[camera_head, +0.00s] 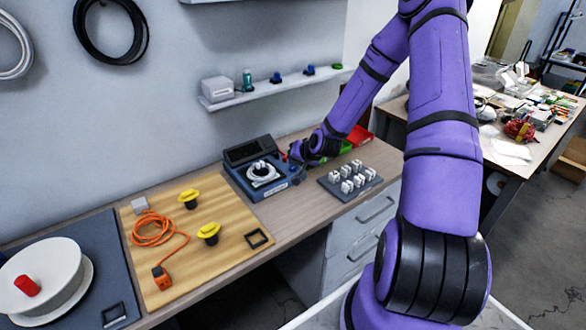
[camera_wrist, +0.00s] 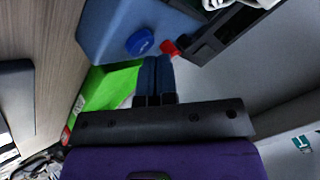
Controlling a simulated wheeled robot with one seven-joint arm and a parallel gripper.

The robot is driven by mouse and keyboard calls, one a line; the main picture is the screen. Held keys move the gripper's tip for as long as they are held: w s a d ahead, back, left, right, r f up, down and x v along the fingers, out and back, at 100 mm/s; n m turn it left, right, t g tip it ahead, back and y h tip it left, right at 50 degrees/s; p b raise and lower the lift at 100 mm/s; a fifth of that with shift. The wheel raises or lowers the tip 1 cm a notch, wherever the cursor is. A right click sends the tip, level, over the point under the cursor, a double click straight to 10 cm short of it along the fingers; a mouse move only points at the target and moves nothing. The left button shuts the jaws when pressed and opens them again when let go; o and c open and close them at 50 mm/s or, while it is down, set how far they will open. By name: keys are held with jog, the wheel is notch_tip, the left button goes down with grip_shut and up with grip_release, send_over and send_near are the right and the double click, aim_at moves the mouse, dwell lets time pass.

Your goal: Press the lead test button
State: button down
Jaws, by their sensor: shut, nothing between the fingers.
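A blue test unit (camera_head: 283,188) with a dark raised panel stands at the back of the bench, a coiled white lead (camera_head: 262,177) on it. In the wrist view the blue unit (camera_wrist: 110,28) shows a round blue button (camera_wrist: 140,42), with a small red part (camera_wrist: 169,47) beside it. I cannot read which is the lead test button. My gripper (camera_wrist: 157,60) is shut and empty, its fingertips just below the blue button and red part. Whether they touch anything is unclear. In the head view my gripper (camera_head: 297,153) is at the unit's right side, partly hidden.
A green bin (camera_head: 355,140) and red bin (camera_head: 360,133) stand behind my wrist; the green bin (camera_wrist: 108,100) is close beside my fingers in the wrist view. A dark tray (camera_head: 334,188) with several white plugs lies right of the unit. A wooden board (camera_head: 185,255) with orange cable lies left. A shelf (camera_head: 275,88) hangs above.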

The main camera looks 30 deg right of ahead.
aim_at(295, 167)
jog(key=shift+f, duration=0.45)
dwell(0.6)
jog(key=shift+r, duration=0.85)
jog(key=shift+r, duration=0.15)
jog(key=shift+r, duration=2.4)
